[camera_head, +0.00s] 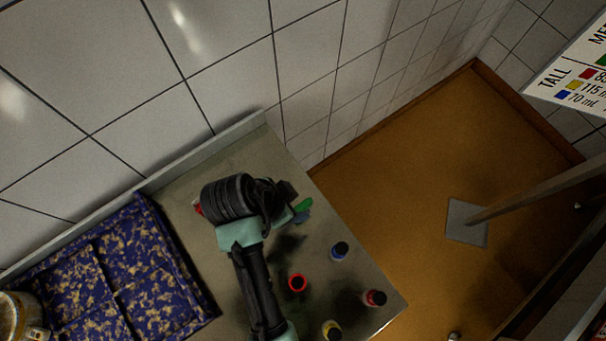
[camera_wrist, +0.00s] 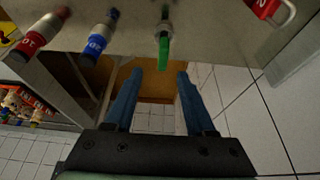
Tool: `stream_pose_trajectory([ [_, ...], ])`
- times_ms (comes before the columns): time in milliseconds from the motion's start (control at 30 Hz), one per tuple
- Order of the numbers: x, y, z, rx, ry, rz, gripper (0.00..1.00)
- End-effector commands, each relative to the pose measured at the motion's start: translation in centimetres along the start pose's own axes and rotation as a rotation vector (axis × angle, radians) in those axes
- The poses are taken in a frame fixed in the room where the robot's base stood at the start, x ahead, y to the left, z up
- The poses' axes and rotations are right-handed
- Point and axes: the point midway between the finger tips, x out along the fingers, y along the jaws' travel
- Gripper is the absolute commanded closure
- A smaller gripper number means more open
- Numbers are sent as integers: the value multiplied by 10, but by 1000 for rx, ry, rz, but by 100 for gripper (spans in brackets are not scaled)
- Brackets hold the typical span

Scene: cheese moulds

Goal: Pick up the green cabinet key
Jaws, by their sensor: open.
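In the head view my wrist hides most of the gripper and part of the key's surroundings.
A red item (camera_wrist: 263,8) sits near the wall.

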Motion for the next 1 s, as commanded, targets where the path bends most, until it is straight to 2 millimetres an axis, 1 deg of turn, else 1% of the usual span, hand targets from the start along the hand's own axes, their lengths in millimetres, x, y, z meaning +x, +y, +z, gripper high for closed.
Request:
stream_pose_trajectory([
  [33, 11, 1, 0, 0, -2, 4, 45],
  [100, 24, 0, -1, 1, -1, 3, 45],
  [233, 44, -1, -1, 0, 0, -1, 45],
  [300, 51, -1, -1, 0, 1, -3, 45],
  [567, 65, -2, 0, -1, 0, -4, 45],
  [800, 95, -4, 2, 0, 0, -5, 45],
  [900, 103, -4, 2, 0, 0, -6, 45],
  [1000, 108, -4, 3, -1, 0, -7, 45],
])
